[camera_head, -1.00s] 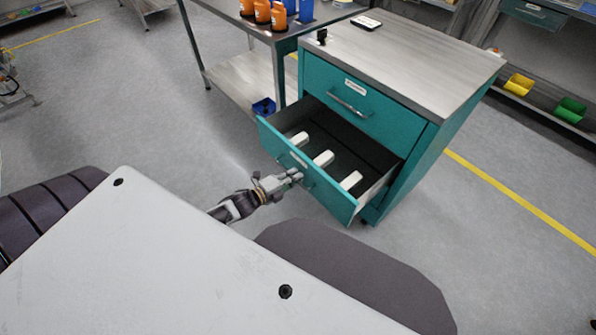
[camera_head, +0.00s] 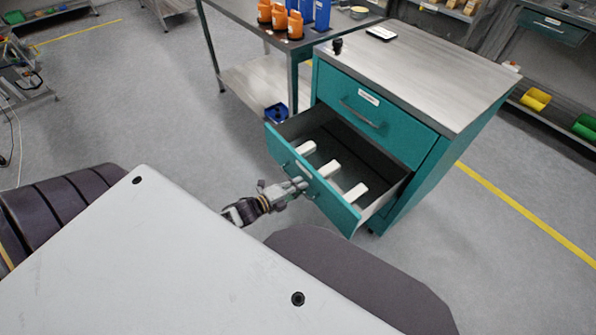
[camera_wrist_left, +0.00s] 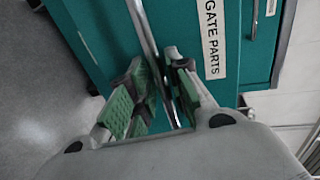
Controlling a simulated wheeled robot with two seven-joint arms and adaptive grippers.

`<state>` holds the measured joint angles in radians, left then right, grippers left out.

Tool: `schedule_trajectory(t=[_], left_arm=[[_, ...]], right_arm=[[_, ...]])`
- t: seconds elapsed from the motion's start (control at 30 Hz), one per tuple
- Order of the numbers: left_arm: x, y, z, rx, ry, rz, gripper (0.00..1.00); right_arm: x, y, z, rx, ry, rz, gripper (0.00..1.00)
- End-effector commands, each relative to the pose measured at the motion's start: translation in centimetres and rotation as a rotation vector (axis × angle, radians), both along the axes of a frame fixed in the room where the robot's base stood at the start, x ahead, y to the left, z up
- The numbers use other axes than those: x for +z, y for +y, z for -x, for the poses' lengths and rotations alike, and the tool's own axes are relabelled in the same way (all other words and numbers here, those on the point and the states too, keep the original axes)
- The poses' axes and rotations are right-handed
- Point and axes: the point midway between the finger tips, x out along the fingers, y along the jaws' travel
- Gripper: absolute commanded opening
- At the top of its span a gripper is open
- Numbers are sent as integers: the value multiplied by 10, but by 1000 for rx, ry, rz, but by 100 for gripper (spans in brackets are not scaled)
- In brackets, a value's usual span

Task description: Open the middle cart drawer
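The teal cart (camera_head: 430,185) stands right of centre in the head view. Its middle drawer (camera_head: 340,210) is pulled out, with several white blocks inside. The drawer above it (camera_head: 365,108) is closed. My left gripper (camera_head: 303,184) is at the front of the open drawer. In the left wrist view, its green-padded fingers (camera_wrist_left: 166,85) lie on either side of the metal bar handle (camera_wrist_left: 148,35) and appear shut on it. A label reading "GATE PARTS" (camera_wrist_left: 213,40) is beside the handle. My right gripper is not in view.
A metal table (camera_head: 262,28) with orange bottles (camera_head: 279,18) and blue containers stands behind the cart at left. A small blue bin (camera_head: 276,113) is on its lower shelf. The floor left of the drawer is clear.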

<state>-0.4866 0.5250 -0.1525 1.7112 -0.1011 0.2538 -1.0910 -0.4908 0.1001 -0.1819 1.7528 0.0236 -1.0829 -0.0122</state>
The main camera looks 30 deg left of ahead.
Motion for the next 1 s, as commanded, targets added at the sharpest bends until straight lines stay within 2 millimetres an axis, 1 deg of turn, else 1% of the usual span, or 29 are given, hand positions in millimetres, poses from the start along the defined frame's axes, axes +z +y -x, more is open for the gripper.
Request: schedule_trajectory(t=[0.07, 0.4, 0.57, 0.77, 1.0], left_arm=[[1, 0, 0, 0, -1, -1, 32], [2, 1, -1, 0, -3, 0, 32], [2, 1, 2, 0, -3, 0, 32], [4, 5, 12, 1, -2, 0, 32], [7, 11, 29, 1, -2, -2, 32]], right_arm=[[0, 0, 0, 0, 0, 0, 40], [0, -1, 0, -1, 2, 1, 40], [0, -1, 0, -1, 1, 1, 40], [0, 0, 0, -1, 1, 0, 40], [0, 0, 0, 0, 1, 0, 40]])
